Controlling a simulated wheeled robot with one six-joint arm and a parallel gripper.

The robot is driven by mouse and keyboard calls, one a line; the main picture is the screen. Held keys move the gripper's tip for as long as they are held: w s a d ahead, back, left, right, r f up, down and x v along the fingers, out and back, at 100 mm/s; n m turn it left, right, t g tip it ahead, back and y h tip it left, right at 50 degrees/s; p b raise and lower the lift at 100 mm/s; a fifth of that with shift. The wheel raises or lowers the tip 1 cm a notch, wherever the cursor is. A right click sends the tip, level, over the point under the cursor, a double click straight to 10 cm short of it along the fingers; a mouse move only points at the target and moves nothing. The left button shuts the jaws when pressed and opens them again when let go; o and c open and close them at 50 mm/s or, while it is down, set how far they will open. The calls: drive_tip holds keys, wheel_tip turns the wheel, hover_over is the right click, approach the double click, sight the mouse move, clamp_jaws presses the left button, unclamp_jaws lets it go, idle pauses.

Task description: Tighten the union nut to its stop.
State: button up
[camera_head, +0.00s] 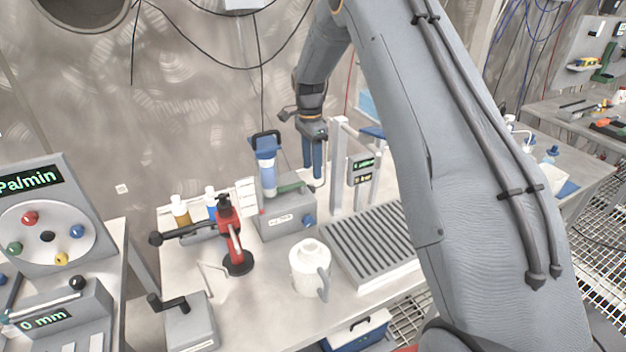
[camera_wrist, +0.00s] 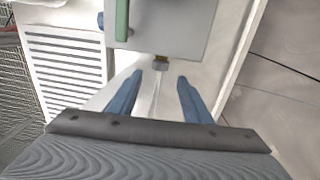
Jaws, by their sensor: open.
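A small metallic nut (camera_wrist: 160,63), which looks like the union nut, sits at the edge of a grey box (camera_wrist: 180,25) in the wrist view. A thin pale tube or rod (camera_wrist: 155,95) appears to run from it toward my gripper. My gripper (camera_wrist: 160,82) is open, its two blue fingers apart on either side of that line. The nut lies just beyond the fingertips, between them in the picture, with no contact visible. In the head view my gripper (camera_head: 313,172) points down behind the grey box (camera_head: 284,222). I cannot make out the nut there.
A slotted tray (camera_head: 372,245) lies right of the box, beside an upright frame with a green display (camera_head: 362,165). A white jug (camera_head: 309,268), a red hand tool on a stand (camera_head: 235,245) and bottles (camera_head: 181,212) stand nearby. The wall is close behind.

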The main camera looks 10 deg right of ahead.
sight(311, 189)
drive_tip(key=shift+s+f+p, duration=0.15)
drive_tip(key=shift+f+p, duration=0.45)
drive_tip(key=shift+f, duration=1.15)
drive_tip(key=shift+s+f+p, duration=0.1)
drive_tip(key=shift+f+p, duration=0.5)
drive_tip(key=shift+f, duration=1.15)
drive_tip(key=c, duration=1.1)
